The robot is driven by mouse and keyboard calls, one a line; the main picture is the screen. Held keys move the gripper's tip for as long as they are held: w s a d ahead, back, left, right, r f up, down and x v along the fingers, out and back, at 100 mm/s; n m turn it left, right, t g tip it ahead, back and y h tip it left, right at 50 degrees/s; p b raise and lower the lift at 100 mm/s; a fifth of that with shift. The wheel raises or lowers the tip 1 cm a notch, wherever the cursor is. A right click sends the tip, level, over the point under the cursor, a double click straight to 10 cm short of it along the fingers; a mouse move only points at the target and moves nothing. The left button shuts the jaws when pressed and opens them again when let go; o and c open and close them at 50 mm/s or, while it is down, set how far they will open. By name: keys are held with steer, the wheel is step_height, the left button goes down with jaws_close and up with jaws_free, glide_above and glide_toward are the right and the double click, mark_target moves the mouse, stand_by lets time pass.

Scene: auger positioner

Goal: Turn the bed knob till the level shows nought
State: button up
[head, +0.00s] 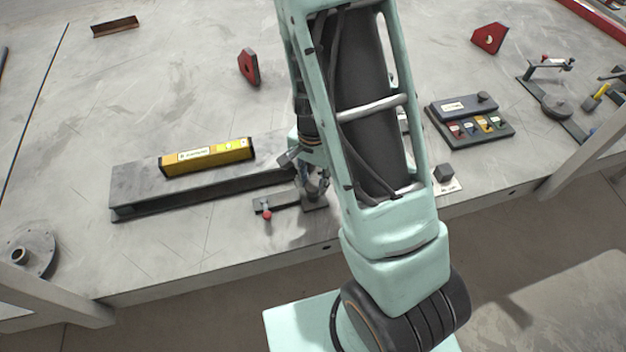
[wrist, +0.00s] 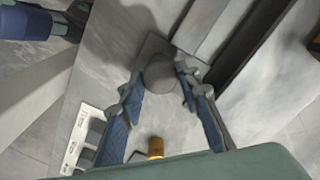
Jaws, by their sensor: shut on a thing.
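The bed knob (wrist: 160,72) is a round grey knob on a grey plate, seen in the wrist view. My gripper (wrist: 160,80) has its blue-padded fingers on either side of the knob and is shut on it. In the head view my gripper (head: 314,188) is low at the right end of a grey steel beam (head: 140,193), and my arm largely hides the knob. The yellow level (head: 207,156) lies along the top of the beam. Its reading is too small to make out.
A dark bar with a red-knobbed clamp (head: 267,213) lies left of my gripper. A dark box with coloured switches (head: 470,120) stands farther right. The table's left back is mostly clear.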

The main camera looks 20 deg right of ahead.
mark_target(313, 185)
steer(key=o, duration=1.2)
steer(key=shift+c, duration=0.2)
steer(key=shift+r, duration=0.1)
step_height(313, 185, up, 12)
